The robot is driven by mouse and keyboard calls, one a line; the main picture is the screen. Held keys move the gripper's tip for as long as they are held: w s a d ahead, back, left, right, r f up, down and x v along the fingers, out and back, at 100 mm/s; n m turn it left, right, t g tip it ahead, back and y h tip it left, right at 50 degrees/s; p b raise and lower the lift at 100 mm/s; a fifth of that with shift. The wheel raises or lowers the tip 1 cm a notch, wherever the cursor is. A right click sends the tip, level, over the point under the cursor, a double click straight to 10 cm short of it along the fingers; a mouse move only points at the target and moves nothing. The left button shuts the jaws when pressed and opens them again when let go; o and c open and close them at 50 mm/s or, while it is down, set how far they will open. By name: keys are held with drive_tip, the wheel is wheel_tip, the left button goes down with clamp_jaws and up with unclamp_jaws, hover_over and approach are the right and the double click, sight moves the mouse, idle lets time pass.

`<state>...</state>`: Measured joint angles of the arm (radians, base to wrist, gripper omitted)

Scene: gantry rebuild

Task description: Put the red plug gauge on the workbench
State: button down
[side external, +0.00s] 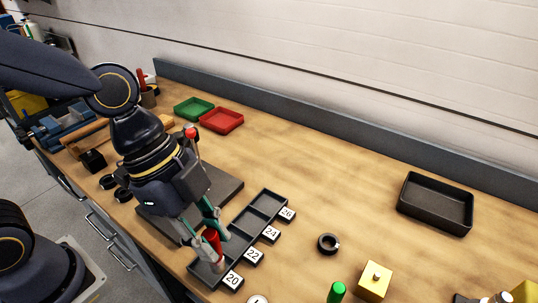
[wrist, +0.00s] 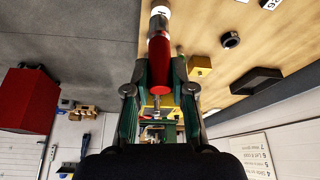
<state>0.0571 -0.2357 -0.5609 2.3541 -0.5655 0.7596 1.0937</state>
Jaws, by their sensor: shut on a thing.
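The red plug gauge (side external: 213,240) is in my gripper (side external: 208,228), at the compartment of the dark sorting tray labelled 20. In the wrist view its red handle (wrist: 159,62) lies between the green fingers of my gripper (wrist: 160,75), with a grey and white end pointing away. The gripper is shut on it. The wooden workbench (side external: 320,185) spreads around the tray.
The tray (side external: 246,220) has compartments labelled 20 to 26. A black ring (side external: 328,243), yellow block (side external: 374,281) and green cylinder (side external: 337,292) stand to its right. An empty black bin (side external: 435,204) is farther right. Green (side external: 194,109) and red (side external: 221,120) trays are behind. The bench middle is clear.

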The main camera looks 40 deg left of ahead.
drive_tip(key=shift+w+d+f, duration=1.15)
drive_tip(key=shift+w+f, duration=0.4)
drive_tip(key=shift+f, duration=0.45)
drive_tip(key=shift+w+d+f, duration=1.2)
drive_tip(key=shift+w+f, duration=0.3)
drive_tip(key=shift+f, duration=0.45)
drive_tip(key=shift+w+d+f, duration=1.15)
drive_tip(key=shift+w+f, duration=0.4)
drive_tip(key=shift+f, duration=0.45)
drive_tip(key=shift+f, duration=0.15)
drive_tip(key=c, duration=1)
unclamp_jaws()
